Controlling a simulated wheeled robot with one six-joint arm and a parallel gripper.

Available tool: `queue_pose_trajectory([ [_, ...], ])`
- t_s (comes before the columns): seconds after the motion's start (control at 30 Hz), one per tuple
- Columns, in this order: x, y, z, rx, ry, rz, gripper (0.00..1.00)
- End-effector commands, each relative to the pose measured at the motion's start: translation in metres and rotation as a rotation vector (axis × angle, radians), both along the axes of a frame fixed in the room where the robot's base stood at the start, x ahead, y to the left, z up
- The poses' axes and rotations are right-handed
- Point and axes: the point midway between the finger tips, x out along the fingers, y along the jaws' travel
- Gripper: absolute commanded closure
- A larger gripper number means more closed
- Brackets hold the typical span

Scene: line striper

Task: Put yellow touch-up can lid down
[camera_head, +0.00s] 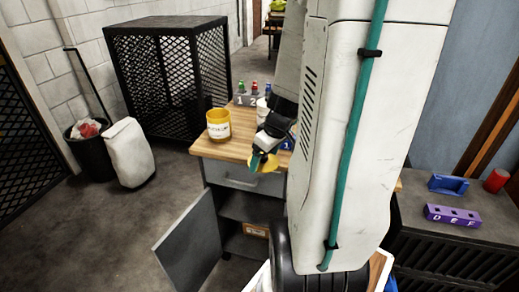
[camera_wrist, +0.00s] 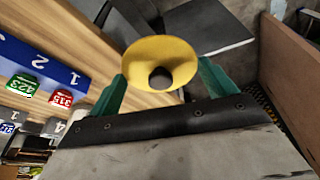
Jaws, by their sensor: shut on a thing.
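My gripper (camera_head: 268,150) is shut on a yellow round piece (camera_head: 262,163), held just off the front edge of the wooden worktop (camera_head: 240,149). In the wrist view my gripper (camera_wrist: 160,82) has its green fingers on either side of this yellow piece (camera_wrist: 145,52). A yellow tub (camera_head: 218,126) with a white label stands upright on the worktop, left of my gripper.
A grey numbered rack (camera_head: 246,101) stands at the back. A cabinet door (camera_head: 190,243) hangs open below. The worktop's front left is clear.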

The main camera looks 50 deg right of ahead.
Motion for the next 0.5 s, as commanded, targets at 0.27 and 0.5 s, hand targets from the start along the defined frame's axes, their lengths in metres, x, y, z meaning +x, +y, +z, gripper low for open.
queue_pose_trajectory([
  [0.27,0.005,-0.020,-0.006,0.000,0.000,-0.014,0.39],
  [0.5,0.053,-0.065,-0.012,-0.001,-0.001,-0.014,0.39],
])
